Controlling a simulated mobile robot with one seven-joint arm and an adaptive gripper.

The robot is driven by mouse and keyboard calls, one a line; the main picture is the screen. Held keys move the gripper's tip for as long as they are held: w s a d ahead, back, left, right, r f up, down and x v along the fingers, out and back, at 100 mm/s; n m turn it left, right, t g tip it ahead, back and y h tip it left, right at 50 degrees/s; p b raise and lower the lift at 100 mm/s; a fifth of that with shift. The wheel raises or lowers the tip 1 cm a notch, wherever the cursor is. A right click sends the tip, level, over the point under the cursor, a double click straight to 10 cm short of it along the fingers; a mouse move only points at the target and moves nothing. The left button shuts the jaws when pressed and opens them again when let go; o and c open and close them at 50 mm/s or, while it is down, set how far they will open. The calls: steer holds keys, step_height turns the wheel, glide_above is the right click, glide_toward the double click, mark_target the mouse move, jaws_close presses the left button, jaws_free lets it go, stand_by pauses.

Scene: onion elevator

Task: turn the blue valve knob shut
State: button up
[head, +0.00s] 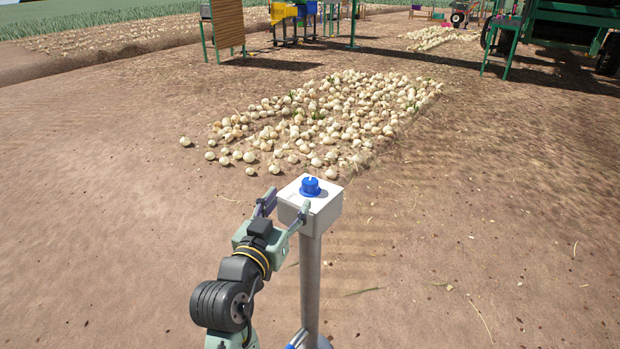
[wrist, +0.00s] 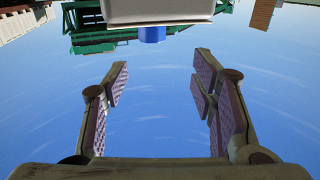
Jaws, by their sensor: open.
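The blue valve knob (head: 310,187) sits on top of a white box (head: 331,205), with a small pale mark on its upper part. The box is on a grey post (head: 310,275). My gripper (head: 286,207) is open, at the near left side of the box, with its fingers spread and nothing between them. In the wrist view, which appears upside down, the knob (wrist: 152,35) shows beyond the fingertips, between their lines and against the box (wrist: 150,11). No contact between fingers and knob is visible.
A patch of pale onions (head: 330,118) lies on the soil behind the box. A green machine (head: 575,30) stands at the back right. A wooden panel (head: 228,25) and yellow and blue equipment (head: 290,12) stand at the back. Bare soil surrounds the post.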

mark_target(307, 185)
steer(key=x, duration=0.3)
steer(key=p+x, duration=0.1)
steer(key=x, duration=0.3)
steer(key=d+p+x, duration=0.1)
steer(key=x, duration=0.3)
steer(key=shift+s+d+f, duration=0.1)
steer(key=shift+s+f, duration=0.05)
steer(key=shift+f, duration=0.25)
steer(key=c, duration=1.2)
steer(key=shift+o, duration=0.2)
